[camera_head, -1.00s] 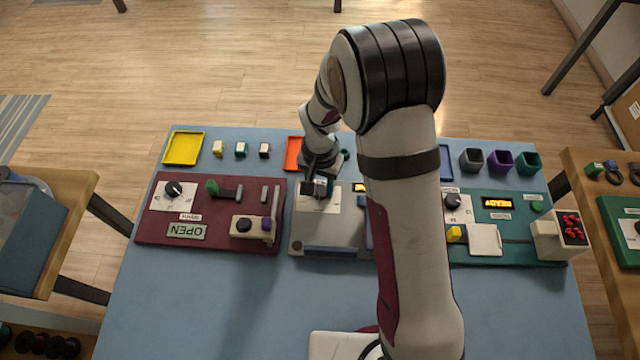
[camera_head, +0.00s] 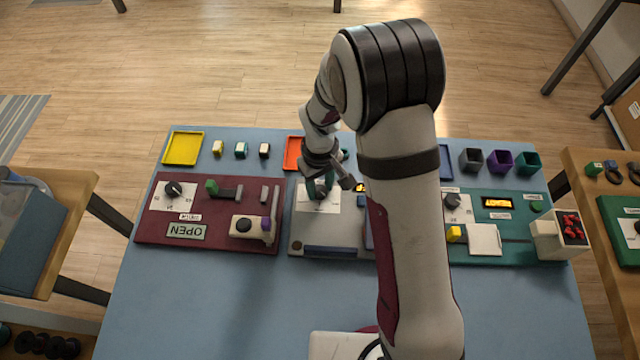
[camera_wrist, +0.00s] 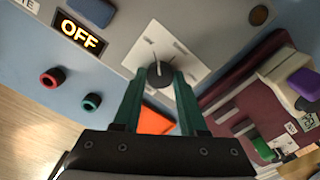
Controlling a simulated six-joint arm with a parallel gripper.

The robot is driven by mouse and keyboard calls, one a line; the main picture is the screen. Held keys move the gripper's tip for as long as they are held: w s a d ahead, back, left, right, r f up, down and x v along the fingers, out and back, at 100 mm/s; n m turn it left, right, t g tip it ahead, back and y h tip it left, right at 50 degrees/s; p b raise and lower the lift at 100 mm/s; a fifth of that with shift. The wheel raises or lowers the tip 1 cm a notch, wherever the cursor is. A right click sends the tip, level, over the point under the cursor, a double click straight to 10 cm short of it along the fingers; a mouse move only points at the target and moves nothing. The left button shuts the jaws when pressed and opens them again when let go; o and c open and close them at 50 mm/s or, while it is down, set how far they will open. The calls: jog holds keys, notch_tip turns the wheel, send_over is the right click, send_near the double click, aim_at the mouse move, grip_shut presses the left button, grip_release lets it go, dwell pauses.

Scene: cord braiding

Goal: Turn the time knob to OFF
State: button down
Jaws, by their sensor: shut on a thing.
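The time knob (camera_wrist: 159,74) is a dark round dial on a white square plate of the grey middle panel (camera_head: 296,228). In the wrist view, the green fingers of my gripper (camera_wrist: 159,84) stand on either side of the knob and are shut on it. In the head view, my gripper (camera_head: 319,187) is at the white plate and partly covers the knob. A black display (camera_wrist: 82,34) on the same panel reads OFF in lit yellow letters. The scale marks around the knob are too small or hidden to read.
A maroon panel (camera_head: 150,225) with a dial, a green handle and an OPEN sign lies to the left. A teal panel (camera_head: 515,253) lies to the right. A yellow tray (camera_head: 184,148) and an orange tray (camera_head: 292,153) are behind.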

aim_at(320, 190)
jog(key=shift+w+n, duration=0.1)
jog(key=shift+n, duration=0.8)
jog(key=shift+c, duration=2.2)
grip_release()
jog(key=shift+r, duration=0.1)
notch_tip(320, 190, up, 16)
